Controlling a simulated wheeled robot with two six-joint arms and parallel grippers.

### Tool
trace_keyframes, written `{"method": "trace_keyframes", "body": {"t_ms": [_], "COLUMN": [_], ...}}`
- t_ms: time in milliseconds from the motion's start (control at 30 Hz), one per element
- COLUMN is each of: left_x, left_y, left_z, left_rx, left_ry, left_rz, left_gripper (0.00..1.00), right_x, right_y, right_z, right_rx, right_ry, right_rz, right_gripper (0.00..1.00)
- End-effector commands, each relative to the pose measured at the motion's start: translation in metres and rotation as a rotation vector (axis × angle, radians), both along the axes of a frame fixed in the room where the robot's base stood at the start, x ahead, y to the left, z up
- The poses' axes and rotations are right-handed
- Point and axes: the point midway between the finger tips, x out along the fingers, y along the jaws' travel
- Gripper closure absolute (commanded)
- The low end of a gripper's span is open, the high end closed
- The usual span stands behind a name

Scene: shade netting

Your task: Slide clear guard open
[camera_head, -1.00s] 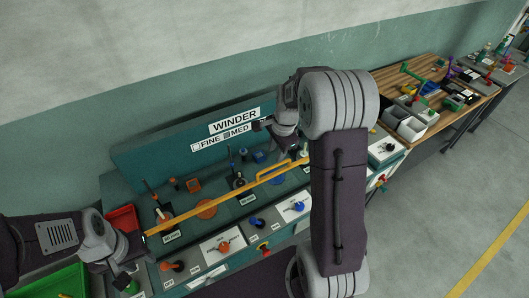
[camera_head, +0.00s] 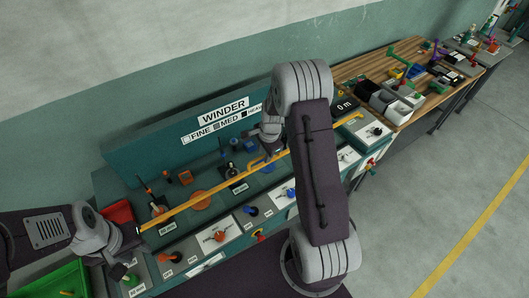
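The clear guard shows mainly by its long yellow edge bar (camera_head: 190,205), which runs slantwise across the front of the winder panel. A yellow handle (camera_head: 256,164) sits on the bar towards its right end. The clear sheet itself is hard to make out. My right gripper (camera_head: 272,150) is just above and beside the handle, pointing down. Whether it touches the handle, and its finger opening, I cannot tell. My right arm hides part of the bar's right side. My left gripper (camera_head: 135,232) is near the bar's left end, its fingers too small to read.
The winder (camera_head: 222,116) has a teal back board and a panel with several knobs, levers and orange discs. A red bin (camera_head: 117,212) and a green bin (camera_head: 66,280) stand at left. A wooden bench (camera_head: 402,52) with parts is at back right. The floor at right is clear.

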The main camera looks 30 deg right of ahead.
Motion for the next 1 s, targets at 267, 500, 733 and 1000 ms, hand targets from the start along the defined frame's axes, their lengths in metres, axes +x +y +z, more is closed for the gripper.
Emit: {"method": "trace_keyframes", "body": {"t_ms": [267,500,733,1000], "left_x": [0.0,0.0,0.0,0.0], "left_y": [0.0,0.0,0.0,0.0], "left_z": [0.0,0.0,0.0,0.0], "left_rx": [0.0,0.0,0.0,0.0], "left_ry": [0.0,0.0,0.0,0.0], "left_rz": [0.0,0.0,0.0,0.0], "left_gripper": [0.64,0.64,0.64,0.64], "right_x": [-0.0001,-0.0002,-0.0003,-0.0002], "right_y": [0.0,-0.0001,-0.0002,-0.0002], "right_z": [0.0002,0.0003,0.0002,0.0003], "right_rx": [0.0,0.0,0.0,0.0], "right_ry": [0.0,0.001,0.001,0.001], "right_rz": [0.0,0.0,0.0,0.0], "right_gripper": [1.0,1.0,1.0,1.0]}}
